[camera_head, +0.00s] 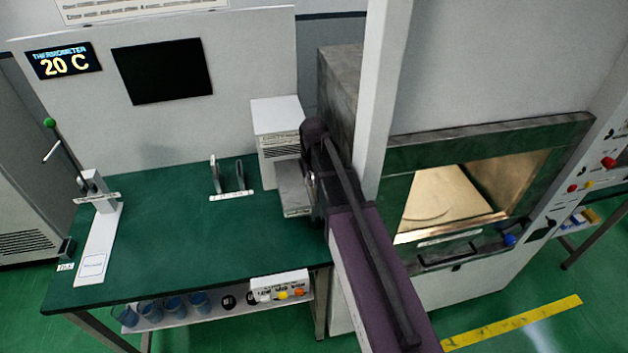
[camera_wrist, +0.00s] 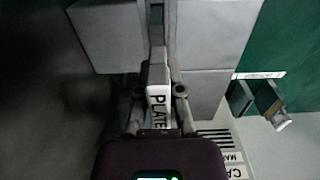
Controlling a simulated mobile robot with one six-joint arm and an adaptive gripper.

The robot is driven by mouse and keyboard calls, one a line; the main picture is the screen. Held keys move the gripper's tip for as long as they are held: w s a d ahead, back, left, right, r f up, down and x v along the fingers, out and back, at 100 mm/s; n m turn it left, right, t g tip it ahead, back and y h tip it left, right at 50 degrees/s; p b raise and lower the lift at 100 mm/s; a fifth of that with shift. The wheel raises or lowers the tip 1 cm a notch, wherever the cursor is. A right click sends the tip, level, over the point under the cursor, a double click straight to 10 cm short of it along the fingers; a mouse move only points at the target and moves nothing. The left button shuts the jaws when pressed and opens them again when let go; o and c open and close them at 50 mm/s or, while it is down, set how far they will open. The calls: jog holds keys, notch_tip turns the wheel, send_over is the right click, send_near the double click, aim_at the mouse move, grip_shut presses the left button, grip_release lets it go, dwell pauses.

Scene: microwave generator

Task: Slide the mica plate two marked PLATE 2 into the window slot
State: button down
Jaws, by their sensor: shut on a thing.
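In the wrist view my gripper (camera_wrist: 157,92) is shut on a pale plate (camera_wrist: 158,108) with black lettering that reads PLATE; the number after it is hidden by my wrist. The plate stands edge-on between the fingers, and a grey bar-like shape runs on from it towards the top. In the head view my arm hides the fingers and the plate; my wrist is beside the grey-white box unit (camera_head: 278,128) at the right end of the green bench. I cannot make out the window slot clearly in either view.
A slotted holder (camera_head: 232,194) stands on the green bench (camera_head: 160,215); a similar holder shows at right in the wrist view (camera_wrist: 258,100). The lit oven chamber (camera_head: 445,198) is open at right. A lever stand (camera_head: 98,190) is at left. The bench middle is clear.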

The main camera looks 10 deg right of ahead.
jog(key=shift+f+b, duration=0.8)
jog(key=shift+f, duration=0.05)
dwell(0.3)
jog(key=c, duration=0.7)
grip_release()
jog(key=shift+r, duration=0.2)
notch_tip(320, 180, up, 13)
jog(key=p, duration=1.3)
jog(key=shift+f, duration=0.35)
jog(key=shift+s+r, duration=0.1)
jog(key=shift+s, duration=0.35)
jog(key=shift+w, duration=0.15)
